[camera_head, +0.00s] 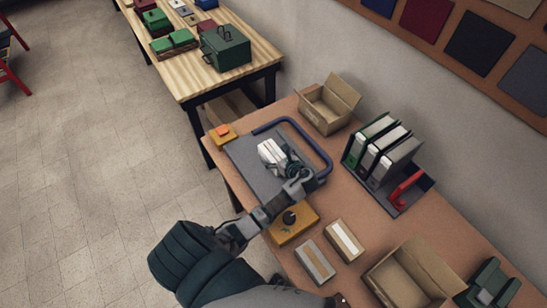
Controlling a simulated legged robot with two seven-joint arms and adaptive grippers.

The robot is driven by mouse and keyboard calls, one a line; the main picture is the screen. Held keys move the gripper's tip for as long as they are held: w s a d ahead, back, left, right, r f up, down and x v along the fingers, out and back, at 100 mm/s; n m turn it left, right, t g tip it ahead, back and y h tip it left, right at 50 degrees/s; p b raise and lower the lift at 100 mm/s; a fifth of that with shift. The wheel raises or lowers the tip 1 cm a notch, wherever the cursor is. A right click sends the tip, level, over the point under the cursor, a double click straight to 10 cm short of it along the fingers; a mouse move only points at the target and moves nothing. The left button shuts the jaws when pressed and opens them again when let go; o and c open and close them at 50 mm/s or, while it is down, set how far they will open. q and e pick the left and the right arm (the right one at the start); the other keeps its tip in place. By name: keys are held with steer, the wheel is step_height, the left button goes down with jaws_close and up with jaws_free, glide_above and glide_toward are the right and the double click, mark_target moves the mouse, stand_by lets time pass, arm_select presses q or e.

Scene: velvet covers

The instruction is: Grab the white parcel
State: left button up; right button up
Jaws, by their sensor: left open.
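The white parcel (269,151) lies on a grey flat plate (247,163) on the near table, with a dark blue curved bar around the plate's far side. My left gripper (288,163) is open at the parcel's right side, its fingers very close to it or overlapping it in the picture. I cannot tell whether they touch it. The gripper hides part of the parcel's right end. My right gripper is not in view.
An open cardboard box (327,108) stands behind the plate, and binders (372,150) stand in a rack to the right. A yellow box with a black knob (291,221), two small packets (345,241) and another open carton (400,285) lie nearer. A second table (185,80) stands behind.

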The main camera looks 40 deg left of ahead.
arm_select(q)
steer(key=shift+d+r, duration=0.15)
steer(key=shift+d, duration=0.1)
steer(key=shift+c, duration=0.7)
steer(key=c, duration=1.2)
steer(key=shift+a, duration=0.15)
steer(key=c, duration=0.3)
steer(key=shift+s+a, duration=0.1)
